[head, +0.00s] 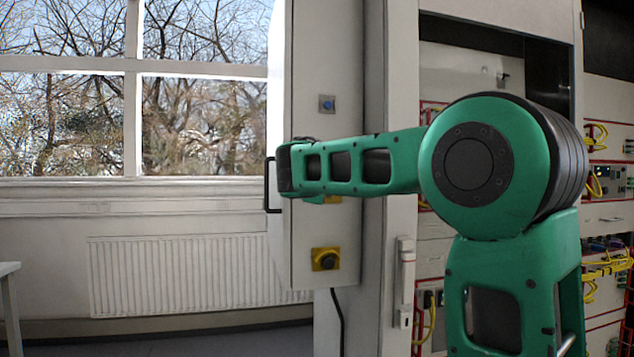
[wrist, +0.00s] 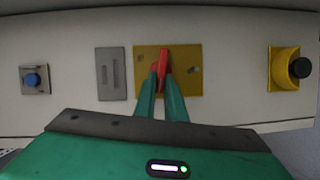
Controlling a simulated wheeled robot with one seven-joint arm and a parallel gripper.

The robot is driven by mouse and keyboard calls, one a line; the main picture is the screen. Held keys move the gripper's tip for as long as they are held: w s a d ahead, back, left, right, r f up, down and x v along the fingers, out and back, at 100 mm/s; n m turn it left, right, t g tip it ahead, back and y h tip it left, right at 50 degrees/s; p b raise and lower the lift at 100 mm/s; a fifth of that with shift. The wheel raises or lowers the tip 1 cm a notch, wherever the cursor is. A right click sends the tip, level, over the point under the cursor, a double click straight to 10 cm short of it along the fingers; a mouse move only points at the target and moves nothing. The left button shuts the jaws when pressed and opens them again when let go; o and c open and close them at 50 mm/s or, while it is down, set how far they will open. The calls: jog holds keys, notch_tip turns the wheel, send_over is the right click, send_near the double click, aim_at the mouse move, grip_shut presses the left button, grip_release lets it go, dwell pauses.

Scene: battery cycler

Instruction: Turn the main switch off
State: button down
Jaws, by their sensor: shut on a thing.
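The main switch is a red handle (wrist: 164,60) on a yellow plate (wrist: 190,87) in the middle of the wrist view. The handle stands almost upright in that view, across the line of the panel's controls. My gripper (wrist: 161,78) has its two green fingers shut on the red handle, one on each side. The lower part of the handle is hidden between the fingers. In the head view my arm covers the switch, and only a small yellow edge of the plate (head: 332,200) shows below it. My fingers are hidden there.
A blue push button (head: 327,104) sits above the arm on the grey panel, and a black knob on a yellow base (head: 325,259) sits below. A grey label plate (wrist: 111,74) lies beside the switch. A black handle (head: 268,185) sticks out at the panel's left edge.

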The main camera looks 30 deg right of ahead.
jog(key=shift+w+a+f+n+t, duration=0.2)
jog(key=shift+a+f+n+t, duration=0.15)
jog(key=shift+n, duration=0.65)
jog(key=c, duration=1.8)
grip_release()
jog(key=shift+s+d+r, duration=0.1)
jog(key=shift+s, duration=0.1)
jog(key=v, duration=1)
jog(key=shift+a+f, duration=0.3)
jog(key=shift+a, duration=0.15)
jog(key=shift+s+d+f, duration=0.1)
